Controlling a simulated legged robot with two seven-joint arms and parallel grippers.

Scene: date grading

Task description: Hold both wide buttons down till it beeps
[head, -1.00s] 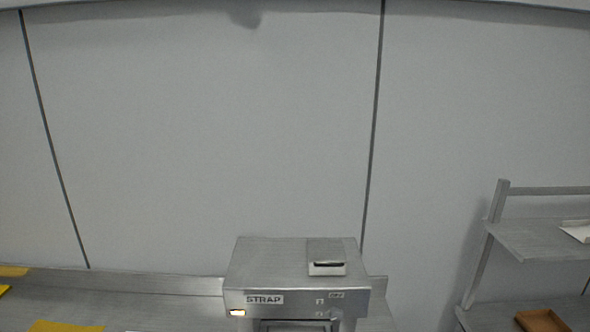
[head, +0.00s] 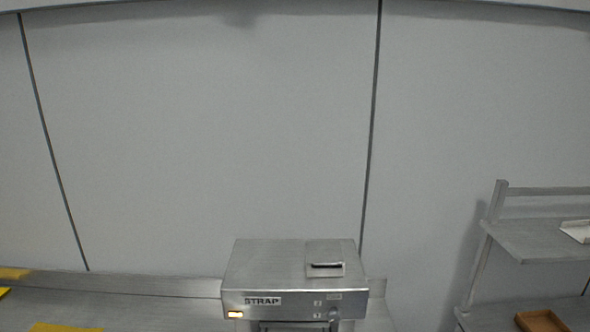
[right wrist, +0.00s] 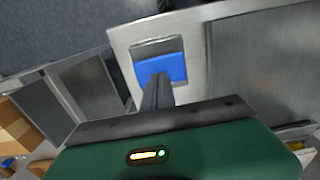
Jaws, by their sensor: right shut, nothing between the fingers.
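A wide blue button (right wrist: 172,68) sits in a pale metal plate (right wrist: 122,40) in the right wrist view. My right gripper (right wrist: 158,80) is shut and empty, its fingertips over the lower part of the button. I cannot tell whether they touch it or how far it is pressed. The second wide button is not seen. Neither gripper shows in the head view.
A steel counter (head: 150,286) runs along the grey wall, with yellow pieces (head: 66,327) at the left. At the right a grey shelf rack (head: 540,240) holds a brown tray (head: 540,321). Cardboard boxes (right wrist: 20,130) show at the left of the right wrist view.

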